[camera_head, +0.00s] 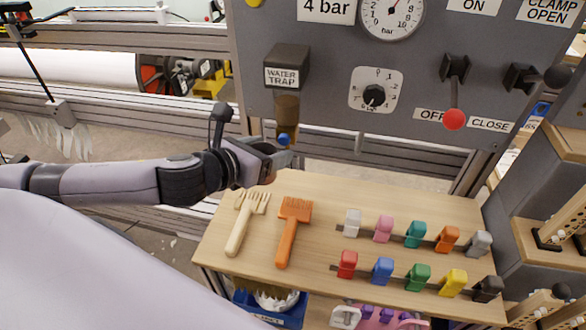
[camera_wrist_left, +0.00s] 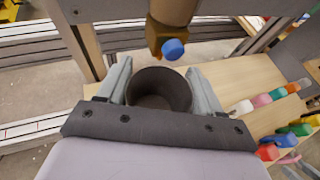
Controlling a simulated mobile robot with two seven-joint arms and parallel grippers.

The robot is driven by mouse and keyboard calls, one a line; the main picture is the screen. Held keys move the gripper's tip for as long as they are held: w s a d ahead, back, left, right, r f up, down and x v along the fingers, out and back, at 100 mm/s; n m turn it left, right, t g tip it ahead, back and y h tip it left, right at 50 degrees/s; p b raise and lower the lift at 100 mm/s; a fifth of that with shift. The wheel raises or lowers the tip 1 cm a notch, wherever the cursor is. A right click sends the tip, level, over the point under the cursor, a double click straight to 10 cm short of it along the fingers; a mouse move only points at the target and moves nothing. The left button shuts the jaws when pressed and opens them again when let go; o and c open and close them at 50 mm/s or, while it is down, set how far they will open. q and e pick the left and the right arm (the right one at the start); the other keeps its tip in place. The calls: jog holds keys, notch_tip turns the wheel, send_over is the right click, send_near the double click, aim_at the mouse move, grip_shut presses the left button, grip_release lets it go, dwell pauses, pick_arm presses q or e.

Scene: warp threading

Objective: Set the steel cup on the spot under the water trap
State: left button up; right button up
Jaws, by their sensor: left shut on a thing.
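The water trap (camera_head: 288,68) is a dark labelled box on the grey panel, with an amber bowl (camera_head: 287,108) and a blue knob (camera_head: 284,139) below. My left gripper (camera_head: 272,157) is just below and slightly left of that knob. In the left wrist view it is shut on the steel cup (camera_wrist_left: 160,90), a dark, open-topped cup gripped from both sides. The cup's inside looks empty. The blue knob (camera_wrist_left: 172,49) shows beyond the cup's rim. In the head view the gripper mostly hides the cup. No marked spot is visible under the trap. My right gripper is not in view.
The wooden table (camera_head: 330,188) lies below the panel. A cream comb (camera_head: 240,230) and an orange comb (camera_head: 288,240) lie at its left. Several coloured clips (camera_head: 382,270) stand in two rows at the right. A lever with a red ball (camera_head: 454,119) sticks out from the panel.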

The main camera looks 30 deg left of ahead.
pick_arm(q)
notch_tip(320, 180, down, 9)
jog(key=shift+r+b, duration=0.1)
jog(key=shift+b, duration=1)
jog(key=w, duration=0.4)
jog(key=shift+d+r+p, duration=0.35)
jog(key=shift+r, duration=0.05)
jog(key=shift+c, duration=0.5)
jog(key=shift+w, duration=0.5)
jog(key=w, duration=0.3)
jog(key=shift+w+d, duration=0.15)
jog(key=shift+d, duration=0.2)
jog(key=shift+f, duration=0.65)
jog(key=shift+a, duration=0.1)
